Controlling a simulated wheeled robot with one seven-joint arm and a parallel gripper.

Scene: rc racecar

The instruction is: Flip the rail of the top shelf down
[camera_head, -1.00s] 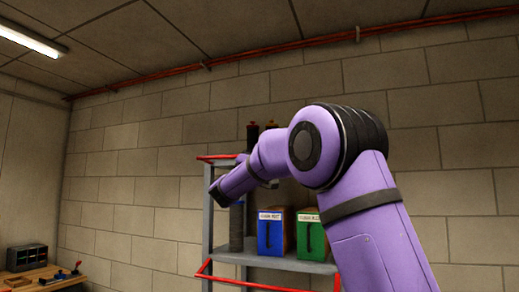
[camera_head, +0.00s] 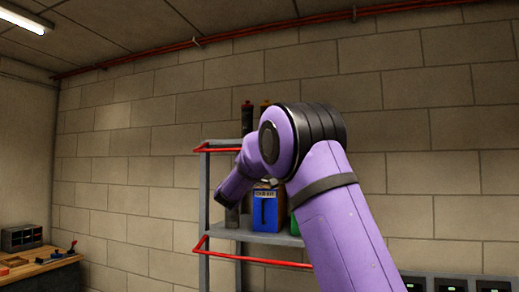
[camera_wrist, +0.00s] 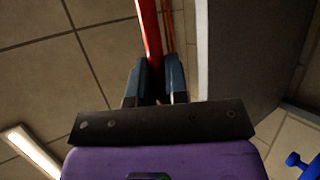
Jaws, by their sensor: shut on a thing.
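The grey metal shelf (camera_head: 205,195) stands against the block wall in the head view. The red rail of its top shelf (camera_head: 216,150) shows at the upper left, and my arm covers its right part. A second red rail (camera_head: 250,260) runs along the shelf below. In the wrist view, my gripper (camera_wrist: 158,78) is shut on a red bar (camera_wrist: 149,30), which passes between the two dark fingers and runs up out of the picture. This looks like the top rail. In the head view my fingers are hidden behind my arm.
Dark bottles (camera_head: 247,118) stand on top. A workbench (camera_head: 40,268) is at the lower left. A grey panel (camera_wrist: 245,50) is close right of my fingers.

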